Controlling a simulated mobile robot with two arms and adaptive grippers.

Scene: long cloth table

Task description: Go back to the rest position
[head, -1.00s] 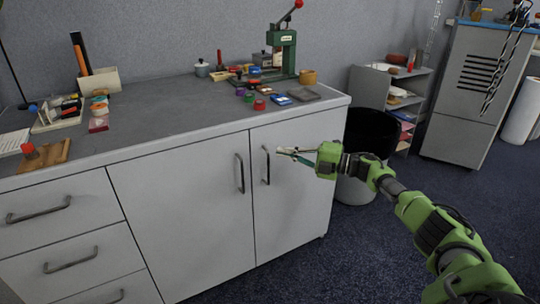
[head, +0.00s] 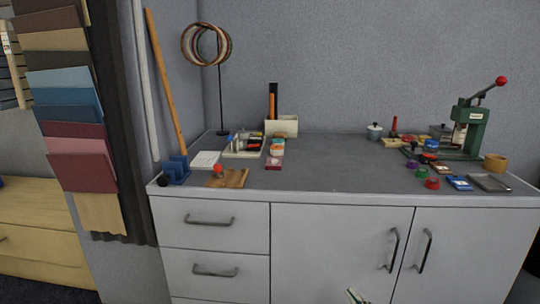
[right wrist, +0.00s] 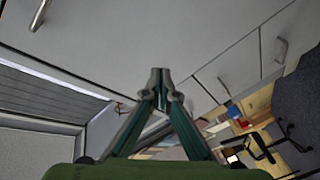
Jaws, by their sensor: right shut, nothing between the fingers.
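My right gripper (head: 355,296) shows only as green-grey fingertips at the bottom edge of the head view, in front of the white cabinet (head: 330,245) doors. In the right wrist view my right gripper (right wrist: 160,73) has its two fingers meeting at the tips, with nothing between them. The cabinet front lies beyond the fingers there. My left gripper is in neither current view.
The grey worktop (head: 335,175) has a clear middle. A green press (head: 467,128) and small coloured pots stand at right. A wooden board (head: 228,179) lies at left. Fabric samples (head: 80,145) hang on the left. Door handles (head: 393,250) stick out near my gripper.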

